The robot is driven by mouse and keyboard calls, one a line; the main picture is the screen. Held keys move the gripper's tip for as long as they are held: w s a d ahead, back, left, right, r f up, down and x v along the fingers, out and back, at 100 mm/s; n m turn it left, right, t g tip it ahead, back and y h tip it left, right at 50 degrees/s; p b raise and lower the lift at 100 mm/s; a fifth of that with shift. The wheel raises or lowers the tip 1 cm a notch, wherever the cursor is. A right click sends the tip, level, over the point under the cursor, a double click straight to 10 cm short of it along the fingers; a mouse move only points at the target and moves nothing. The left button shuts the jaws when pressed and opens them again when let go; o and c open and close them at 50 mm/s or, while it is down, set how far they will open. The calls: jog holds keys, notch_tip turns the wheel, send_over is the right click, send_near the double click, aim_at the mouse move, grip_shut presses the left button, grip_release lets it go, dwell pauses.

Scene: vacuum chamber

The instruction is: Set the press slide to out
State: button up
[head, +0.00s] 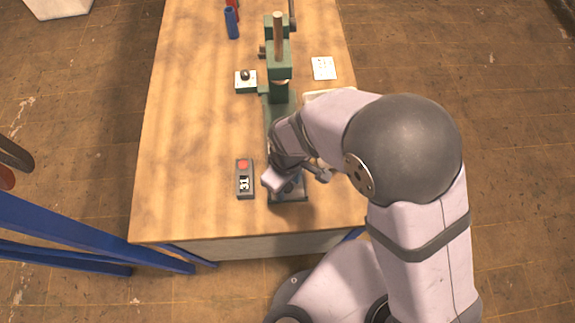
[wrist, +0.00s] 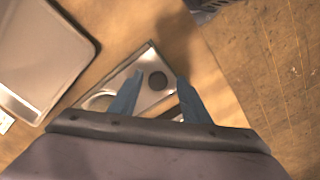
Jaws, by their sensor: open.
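The green press (head: 279,65) stands on the table with its long base running toward the near edge. A dark plate at the near end of the base (head: 290,197) shows below my gripper, and it may be the slide's end. In the wrist view a pale metal plate (wrist: 140,68) carries a dark round knob or hole (wrist: 157,80) and a pale round recess (wrist: 98,101). My gripper (wrist: 160,77) is open, its two blue fingers on either side of the dark round spot. I cannot tell whether they touch it. My arm hides much of the slide in the head view.
A grey counter box with a red button (head: 244,178) sits just left of my gripper. A tray (wrist: 40,55) lies nearby. A white card (head: 323,68), a small pad with a dark knob (head: 245,80) and a blue tube (head: 232,23) are farther back. The table's left side is clear.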

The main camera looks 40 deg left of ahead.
jog(key=shift+r, duration=0.1)
jog(key=shift+s+r+b, duration=0.1)
jog(key=shift+r+b, duration=0.95)
jog(key=shift+r, duration=2.55)
jog(key=shift+m, duration=0.5)
jog(key=shift+d+f+m, duration=0.25)
jog(key=shift+m, duration=0.05)
jog(key=s+d+f+m+h, duration=0.1)
jog(key=s+d+f+m, duration=0.15)
jog(key=d, duration=0.65)
jog(key=w+d+r+m, duration=0.1)
jog(key=w+d+m, duration=0.3)
jog(key=d, duration=0.4)
jog(key=w+d+r+m, duration=0.2)
jog(key=w+d+m, duration=0.2)
jog(key=d, duration=0.5)
jog(key=w+d+r+m+y, duration=0.1)
jog(key=w+d+m, duration=0.3)
jog(key=d, duration=0.5)
jog(key=shift+r+m, duration=0.55)
jog(key=shift+m, duration=0.4)
